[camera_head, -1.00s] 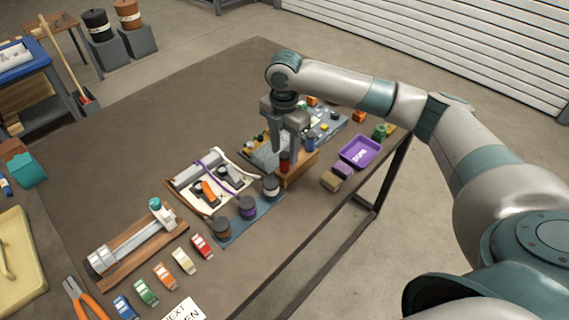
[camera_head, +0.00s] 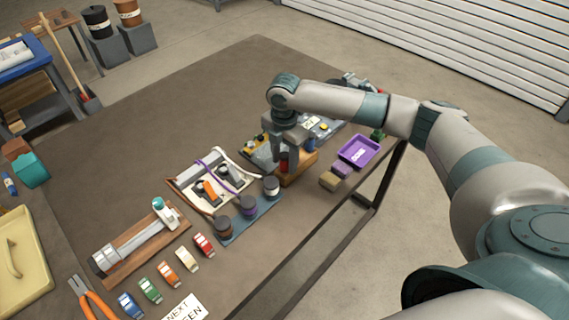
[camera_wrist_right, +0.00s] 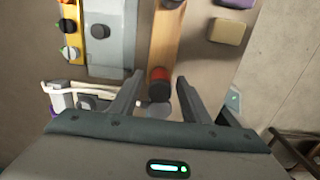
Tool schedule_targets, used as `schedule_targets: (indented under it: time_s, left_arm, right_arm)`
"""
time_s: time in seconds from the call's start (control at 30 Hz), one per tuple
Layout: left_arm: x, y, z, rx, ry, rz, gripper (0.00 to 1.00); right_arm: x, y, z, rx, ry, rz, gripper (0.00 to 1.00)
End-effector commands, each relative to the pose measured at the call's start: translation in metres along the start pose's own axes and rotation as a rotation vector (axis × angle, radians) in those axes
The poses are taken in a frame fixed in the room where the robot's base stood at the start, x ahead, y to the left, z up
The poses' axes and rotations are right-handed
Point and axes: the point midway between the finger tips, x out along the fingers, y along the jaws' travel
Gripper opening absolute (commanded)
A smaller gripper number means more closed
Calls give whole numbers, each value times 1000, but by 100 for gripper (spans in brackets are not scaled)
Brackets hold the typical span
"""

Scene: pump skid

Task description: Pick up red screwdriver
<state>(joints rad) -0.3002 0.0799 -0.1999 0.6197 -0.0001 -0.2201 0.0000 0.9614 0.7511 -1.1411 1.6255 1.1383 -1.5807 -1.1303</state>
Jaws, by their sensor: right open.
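The red screwdriver (camera_head: 284,166) stands in a wooden block (camera_head: 301,167) near the front edge of the table, with only its red handle showing. In the right wrist view, its red and dark handle (camera_wrist_right: 158,76) is seen from above, at the end of the light wooden block (camera_wrist_right: 165,40). My right gripper (camera_head: 285,156) is open over it, fingers pointing down. In the wrist view the two fingertips (camera_wrist_right: 159,84) lie on either side of the handle, with a gap each side. Contact cannot be seen. My left gripper is not in view.
A purple tray (camera_head: 359,151) and small blocks (camera_head: 330,181) lie right of the wooden block. The far middle of the table is clear.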

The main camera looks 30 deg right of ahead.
Motion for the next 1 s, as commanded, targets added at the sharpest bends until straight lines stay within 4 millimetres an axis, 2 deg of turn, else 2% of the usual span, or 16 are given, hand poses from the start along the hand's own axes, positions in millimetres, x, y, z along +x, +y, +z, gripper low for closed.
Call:
schedule_targets:
  time_s: [0.13,0.17,0.3,0.33,0.73,0.87,1.0]
  left_arm:
    - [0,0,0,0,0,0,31]
    - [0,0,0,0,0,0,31]
    - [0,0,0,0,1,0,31]
    - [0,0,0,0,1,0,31]
    - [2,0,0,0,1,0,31]
    - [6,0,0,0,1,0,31]
    - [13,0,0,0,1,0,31]
  right_arm:
    - [0,0,0,0,0,0,43]
    - [0,0,0,0,0,0,38]
    - [0,0,0,0,0,0,5]
    - [0,0,0,0,0,0,0]
    - [-5,1,0,1,1,2,0]
    - [-16,1,0,0,0,3,0]
    - [-35,2,0,-1,1,5,0]
